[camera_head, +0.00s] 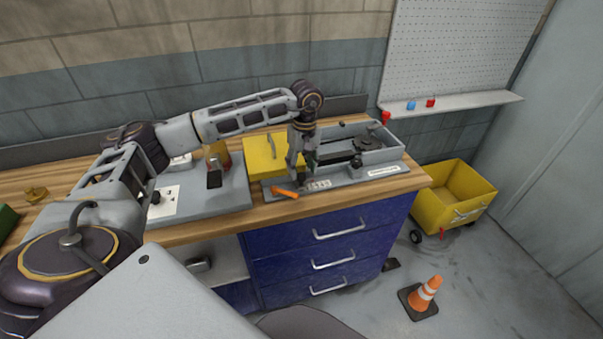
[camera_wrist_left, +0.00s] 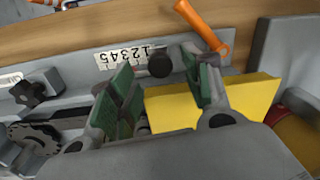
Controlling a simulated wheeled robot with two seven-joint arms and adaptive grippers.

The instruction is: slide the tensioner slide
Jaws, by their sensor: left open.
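A grey fixture (camera_head: 347,179) on the wooden bench carries a white scale plate (camera_head: 318,184) marked 1 to 5, also seen in the left wrist view (camera_wrist_left: 120,57). A round black knob (camera_wrist_left: 160,64), seemingly the tensioner slide's, sits at the scale's low-number end. My left gripper (camera_head: 298,176) points down at the fixture's left part. In the left wrist view, its green-padded fingers (camera_wrist_left: 158,72) are open, with the knob appearing between their tips; contact cannot be told. In the head view the knob is hard to make out by the gripper. My right gripper is not in view.
An orange handle (camera_head: 285,192) juts out at the bench's front, close to the right-hand finger in the left wrist view (camera_wrist_left: 203,27). A yellow box (camera_head: 262,152) stands behind the gripper. A black star knob (camera_wrist_left: 35,91) and toothed wheel (camera_wrist_left: 36,138) lie left of the fingers.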

